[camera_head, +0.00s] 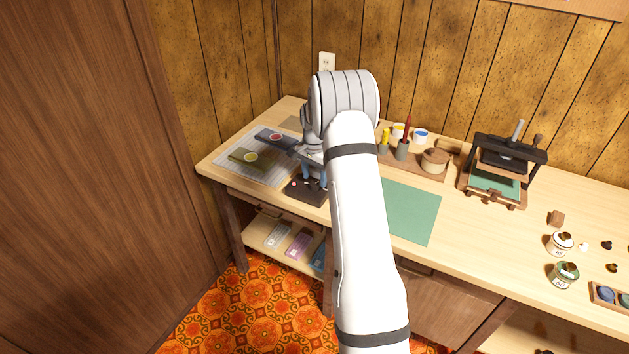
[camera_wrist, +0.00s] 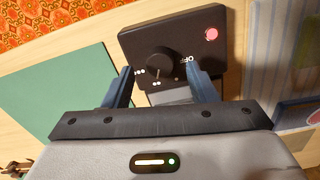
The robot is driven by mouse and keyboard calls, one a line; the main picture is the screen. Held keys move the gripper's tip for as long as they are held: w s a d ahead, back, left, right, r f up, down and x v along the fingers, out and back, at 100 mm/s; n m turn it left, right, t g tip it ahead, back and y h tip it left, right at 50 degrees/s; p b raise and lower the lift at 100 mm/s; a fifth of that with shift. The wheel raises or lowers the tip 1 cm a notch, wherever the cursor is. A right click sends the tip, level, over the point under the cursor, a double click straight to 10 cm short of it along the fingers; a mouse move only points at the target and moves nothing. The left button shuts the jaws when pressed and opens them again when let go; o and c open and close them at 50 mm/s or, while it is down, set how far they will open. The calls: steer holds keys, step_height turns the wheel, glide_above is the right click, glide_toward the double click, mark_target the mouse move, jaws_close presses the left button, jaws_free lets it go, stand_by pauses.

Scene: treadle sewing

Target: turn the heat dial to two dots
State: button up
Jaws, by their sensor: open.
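The black control box (camera_wrist: 190,22) fills the upper middle of the wrist view. It bears a round black heat dial (camera_wrist: 157,64), a glowing red light (camera_wrist: 211,34), an OFF label on the dial's right and small white dot marks on its left and below. I cannot tell for sure which mark the dial points at. My gripper (camera_wrist: 160,72) is open, with one blue-grey finger on each side of the dial; contact is unclear. In the head view the box (camera_head: 303,192) lies at the bench's front edge, with my gripper (camera_head: 315,172) just above it; the arm hides part.
A gridded mat (camera_head: 262,172) with dark and olive tools lies left of the box. A green mat (camera_head: 412,212) lies to its right, partly behind my arm. A pot rack (camera_head: 435,172), a press (camera_head: 510,165) and jars (camera_head: 563,275) stand farther right.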

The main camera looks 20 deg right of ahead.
mark_target(314, 183)
steer(key=shift+r, duration=2.8)
steer(key=s+a+r+n+t, duration=0.1)
steer(key=s+a+r+n, duration=0.5)
steer(key=s+a+r, duration=0.65)
steer(key=s+a+n, duration=0.2)
steer(key=s+n, duration=0.1)
steer(key=s, duration=0.8)
steer(key=s+a+r+n+t, duration=0.1)
steer(key=s+a+n, duration=0.2)
steer(key=s, duration=0.9)
steer(key=shift+s+r+t, duration=0.25)
steer(key=shift+s+t, duration=0.05)
steer(key=shift+a, duration=0.1)
steer(key=shift+c, duration=0.2)
